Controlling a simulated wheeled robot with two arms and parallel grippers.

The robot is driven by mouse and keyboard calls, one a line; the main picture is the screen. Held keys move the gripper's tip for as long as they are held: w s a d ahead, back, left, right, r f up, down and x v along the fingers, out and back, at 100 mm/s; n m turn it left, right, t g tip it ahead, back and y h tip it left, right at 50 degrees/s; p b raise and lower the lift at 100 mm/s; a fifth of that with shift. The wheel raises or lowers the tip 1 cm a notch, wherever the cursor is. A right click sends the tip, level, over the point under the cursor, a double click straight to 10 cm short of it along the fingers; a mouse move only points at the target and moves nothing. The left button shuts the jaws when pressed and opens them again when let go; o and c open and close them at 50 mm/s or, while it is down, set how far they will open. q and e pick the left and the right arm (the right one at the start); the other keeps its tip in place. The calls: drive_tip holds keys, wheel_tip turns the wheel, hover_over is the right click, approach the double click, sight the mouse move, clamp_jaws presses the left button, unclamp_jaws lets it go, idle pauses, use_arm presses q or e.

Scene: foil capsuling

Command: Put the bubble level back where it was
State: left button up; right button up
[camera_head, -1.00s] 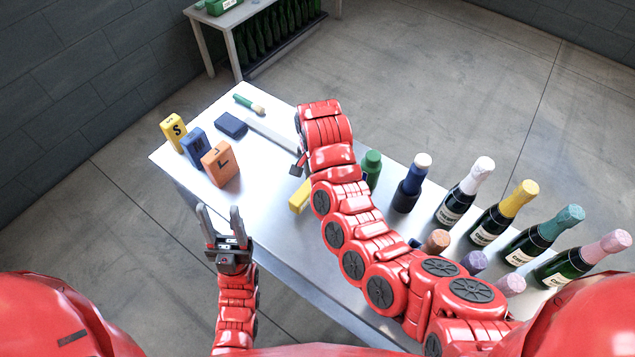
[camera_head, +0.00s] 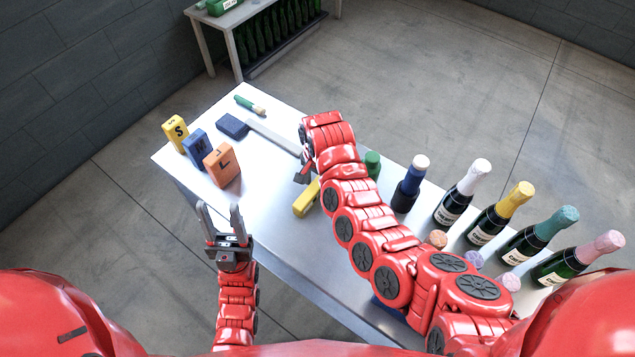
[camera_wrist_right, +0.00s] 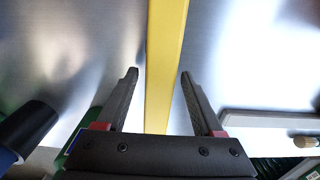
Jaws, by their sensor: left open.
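The bubble level appears to be the yellow bar (camera_head: 307,198), lying on the table and partly hidden by my right arm in the head view. In the right wrist view the yellow bar (camera_wrist_right: 166,60) runs lengthwise between the fingers of my right gripper (camera_wrist_right: 159,72). Those fingers stand apart, with a gap on the bar's left side and a narrower one on its right; contact is not clear. My left gripper (camera_head: 221,206) is open and empty at the table's near left edge.
Yellow S (camera_head: 176,132), blue M (camera_head: 196,149) and orange L (camera_head: 222,165) blocks stand at the left. A blue block with a grey bar (camera_head: 268,134) and a green-handled brush (camera_head: 249,104) lie behind. Several foil-topped bottles (camera_head: 455,196) stand at the right.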

sight(317, 182)
drive_tip(key=shift+r, duration=0.35)
wheel_tip(317, 182, up, 5)
drive_tip(key=shift+w+f+b, duration=0.1)
drive_tip(key=shift+w+b, duration=0.05)
drive_tip(key=shift+b, duration=0.3)
wheel_tip(317, 182, up, 7)
drive_tip(key=p, duration=0.2)
drive_tip(key=shift+f, duration=0.15)
